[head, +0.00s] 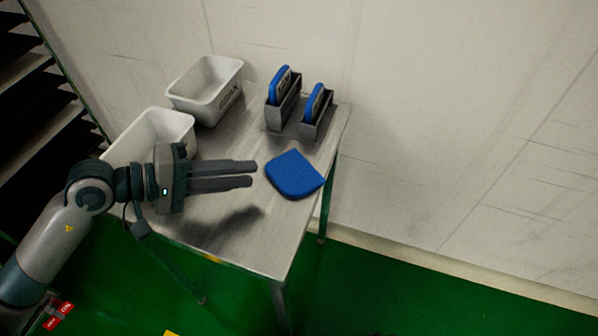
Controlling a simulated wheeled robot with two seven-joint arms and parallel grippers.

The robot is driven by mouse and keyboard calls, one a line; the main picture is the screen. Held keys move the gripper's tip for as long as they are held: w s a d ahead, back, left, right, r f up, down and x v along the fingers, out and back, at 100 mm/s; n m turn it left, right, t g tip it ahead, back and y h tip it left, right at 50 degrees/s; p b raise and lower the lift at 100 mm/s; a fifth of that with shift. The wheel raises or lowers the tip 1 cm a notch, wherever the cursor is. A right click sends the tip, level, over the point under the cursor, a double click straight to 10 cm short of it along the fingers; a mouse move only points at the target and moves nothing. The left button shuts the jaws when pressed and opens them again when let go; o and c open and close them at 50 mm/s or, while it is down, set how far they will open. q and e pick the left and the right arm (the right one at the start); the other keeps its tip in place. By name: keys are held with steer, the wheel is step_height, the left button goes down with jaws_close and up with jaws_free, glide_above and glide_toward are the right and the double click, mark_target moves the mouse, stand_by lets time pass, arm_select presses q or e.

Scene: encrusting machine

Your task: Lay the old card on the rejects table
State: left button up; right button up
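A flat blue card-like piece (294,174) with one rounded end lies on the metal table (262,250) near its right edge. I cannot read any marking on it. My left gripper (256,174) points right, just left of the blue piece, above the table, with its shadow below. Its two dark fingers are a little apart with nothing visible between them. Two more blue cards with dark lettering, a left one (279,84) and a right one (315,101), stand upright in a grey two-slot holder (284,114) at the back. My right gripper is out of view.
Two white bins stand on the table's left side, one at the back (206,90) and one nearer (150,135), partly behind my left arm. A wall (440,130) runs behind the table. Dark shelves (30,100) stand at the left. The table's front part is clear.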

arm_select(q)
step_height(320, 180, up, 7)
steer(key=s+a, duration=0.1)
steer(key=a, duration=0.1)
steer(key=shift+a+p, duration=0.3)
steer(key=shift+p, duration=0.1)
stand_by(0.3)
